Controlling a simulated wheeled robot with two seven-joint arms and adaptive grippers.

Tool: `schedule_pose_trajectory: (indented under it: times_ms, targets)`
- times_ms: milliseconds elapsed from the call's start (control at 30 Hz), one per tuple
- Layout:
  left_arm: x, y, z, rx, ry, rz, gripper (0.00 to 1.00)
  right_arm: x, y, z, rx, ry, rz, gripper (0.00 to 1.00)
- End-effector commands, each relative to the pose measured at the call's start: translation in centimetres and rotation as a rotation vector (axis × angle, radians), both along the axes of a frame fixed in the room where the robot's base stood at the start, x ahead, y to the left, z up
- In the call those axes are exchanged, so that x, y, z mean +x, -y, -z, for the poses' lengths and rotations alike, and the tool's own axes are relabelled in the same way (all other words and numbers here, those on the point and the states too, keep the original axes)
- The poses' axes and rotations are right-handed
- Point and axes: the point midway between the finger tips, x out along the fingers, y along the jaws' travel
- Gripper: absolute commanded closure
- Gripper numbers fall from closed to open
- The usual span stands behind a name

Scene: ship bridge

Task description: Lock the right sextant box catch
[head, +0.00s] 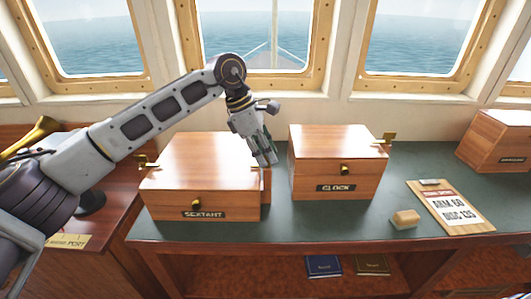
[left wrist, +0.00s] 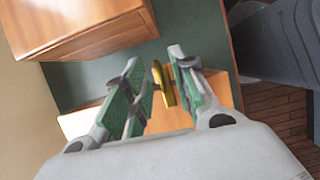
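The wooden sextant box (head: 190,160) stands on the left part of the green desk top, lid down, with its label and a brass front knob facing me. My left gripper (head: 264,158) points down at its right side and covers the right catch in the head view. In the left wrist view a brass catch (left wrist: 163,85) stands between the green-padded fingers of my left gripper (left wrist: 155,82), closer to the right-hand finger. The fingers are apart and I see no clear grip on it. A brass left catch (head: 146,161) sticks out from the box's left side. My right gripper is out of view.
The clock box (head: 335,160) stands close to the right of my gripper, with a narrow green gap between the boxes. It also shows in the left wrist view (left wrist: 80,25). Windows rise behind.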

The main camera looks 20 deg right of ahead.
Motion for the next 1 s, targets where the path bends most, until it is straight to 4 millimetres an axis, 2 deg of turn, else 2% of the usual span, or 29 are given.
schedule_pose_trajectory:
  times_ms: [267,800,1000]
  targets:
    - [0.3,-0.9,-2.2,-0.001,0.003,-0.001,0.74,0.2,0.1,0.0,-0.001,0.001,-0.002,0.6]
    - [1.2,-3.7,-9.3,0.0,0.001,-0.002,0.74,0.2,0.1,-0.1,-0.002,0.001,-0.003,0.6]
    - [1.3,-4.2,-10.6,0.0,0.0,-0.001,0.74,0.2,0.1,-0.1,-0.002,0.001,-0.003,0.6]
